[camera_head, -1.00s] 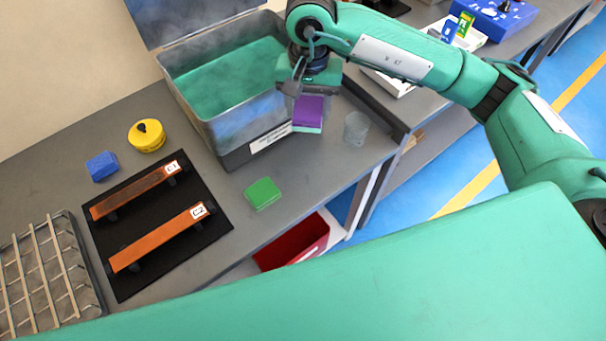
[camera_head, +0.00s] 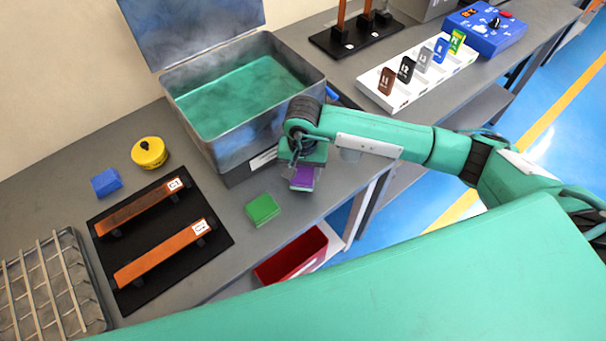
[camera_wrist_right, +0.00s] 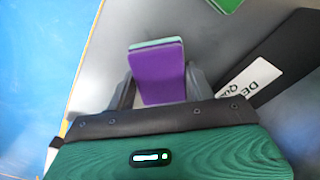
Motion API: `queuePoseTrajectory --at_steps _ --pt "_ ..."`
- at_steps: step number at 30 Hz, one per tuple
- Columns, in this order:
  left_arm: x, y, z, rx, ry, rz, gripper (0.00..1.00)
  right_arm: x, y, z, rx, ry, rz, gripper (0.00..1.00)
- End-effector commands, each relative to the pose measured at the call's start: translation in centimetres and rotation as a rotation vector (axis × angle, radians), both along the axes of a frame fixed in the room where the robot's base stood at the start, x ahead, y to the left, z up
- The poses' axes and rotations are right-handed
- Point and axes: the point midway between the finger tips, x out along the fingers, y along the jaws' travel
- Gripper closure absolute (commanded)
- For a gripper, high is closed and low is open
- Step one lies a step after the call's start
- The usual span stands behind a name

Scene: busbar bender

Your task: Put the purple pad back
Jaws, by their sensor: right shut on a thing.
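The purple pad (camera_head: 302,178) is a small block, purple with a pale green layer on one side. It also shows in the right wrist view (camera_wrist_right: 160,72), between the two fingers. My right gripper (camera_head: 300,172) is shut on the pad and holds it in front of the metal tank, near the front edge of the bench. In the head view the gripper hides part of the pad. I cannot tell whether the pad touches the bench. My left gripper is not in view.
A green pad (camera_head: 263,210) lies left of the gripper. The open tank (camera_head: 235,150) with green liquid stands behind it. A blue pad (camera_head: 106,182), a yellow round object (camera_head: 149,152) and a black board (camera_head: 215,238) with two copper bars lie left. A red bin (camera_head: 292,256) sits below the bench edge.

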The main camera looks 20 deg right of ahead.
Motion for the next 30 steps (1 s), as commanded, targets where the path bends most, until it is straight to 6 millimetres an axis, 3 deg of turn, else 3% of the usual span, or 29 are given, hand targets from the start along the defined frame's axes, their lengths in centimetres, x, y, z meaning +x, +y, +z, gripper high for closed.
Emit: queuePoseTrajectory --at_steps 6,18,19,22,30 --pt "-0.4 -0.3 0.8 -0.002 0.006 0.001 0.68 -0.1 0.0 -3.0 -0.001 0.004 -0.001 0.68" --pt "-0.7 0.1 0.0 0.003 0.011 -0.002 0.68 0.0 0.0 -3.6 0.000 0.000 0.000 0.68" --pt "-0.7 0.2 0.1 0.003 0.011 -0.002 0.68 0.0 0.0 -3.5 0.000 0.000 0.000 0.43" --pt "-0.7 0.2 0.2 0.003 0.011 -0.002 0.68 0.0 0.0 -3.5 0.000 0.001 0.000 0.25" --pt "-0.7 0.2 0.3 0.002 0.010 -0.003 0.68 0.0 0.0 -3.4 0.000 0.001 0.000 0.25"
